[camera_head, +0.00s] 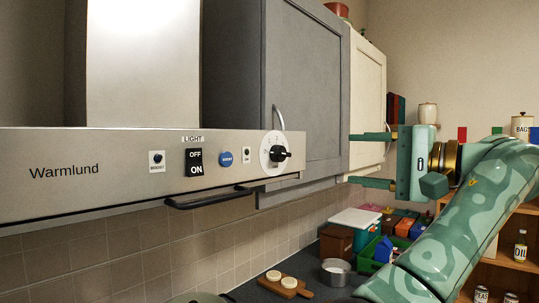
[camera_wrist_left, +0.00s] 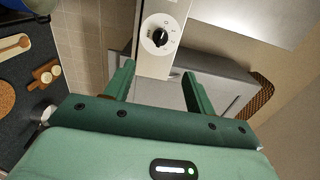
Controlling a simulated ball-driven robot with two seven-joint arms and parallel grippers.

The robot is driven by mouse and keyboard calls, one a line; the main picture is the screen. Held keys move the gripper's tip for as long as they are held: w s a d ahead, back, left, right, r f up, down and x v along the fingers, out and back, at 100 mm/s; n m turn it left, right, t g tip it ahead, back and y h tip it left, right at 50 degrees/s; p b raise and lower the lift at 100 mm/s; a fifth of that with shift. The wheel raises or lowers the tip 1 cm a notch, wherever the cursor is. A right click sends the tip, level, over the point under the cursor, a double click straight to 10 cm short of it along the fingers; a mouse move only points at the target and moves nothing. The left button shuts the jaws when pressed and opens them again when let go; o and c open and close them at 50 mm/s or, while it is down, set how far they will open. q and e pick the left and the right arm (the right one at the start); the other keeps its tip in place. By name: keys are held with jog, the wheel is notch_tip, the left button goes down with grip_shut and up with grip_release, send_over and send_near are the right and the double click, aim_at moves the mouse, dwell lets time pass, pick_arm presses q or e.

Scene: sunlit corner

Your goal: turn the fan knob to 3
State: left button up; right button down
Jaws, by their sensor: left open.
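The fan knob (camera_head: 281,154) is black on a round white dial, near the right end of the steel hood panel (camera_head: 110,170). The knob also shows in the left wrist view (camera_wrist_left: 161,38), just beyond the fingertips. The dial marks are too small to read surely, so I cannot tell its setting. My left gripper (camera_head: 352,160) is open and empty, to the right of the knob and apart from it. Its two fingers point toward the panel, and they also show in the left wrist view (camera_wrist_left: 159,70). My right gripper is not in view.
Left of the knob are a blue button (camera_head: 226,159) and a black light switch (camera_head: 195,162). A black bar handle (camera_head: 210,198) sticks out below. A grey cabinet (camera_head: 300,80) stands behind. A cutting board (camera_head: 286,287) and metal pot (camera_head: 336,272) are on the counter below.

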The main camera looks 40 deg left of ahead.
pick_arm(q)
send_near(287, 155)
jog(key=a, duration=0.9)
jog(key=shift+w+a, duration=0.3)
jog(key=shift+a, duration=0.05)
jog(key=shift+d+r, duration=0.1)
jog(key=shift+c, duration=1.2)
jog(key=c, duration=0.7)
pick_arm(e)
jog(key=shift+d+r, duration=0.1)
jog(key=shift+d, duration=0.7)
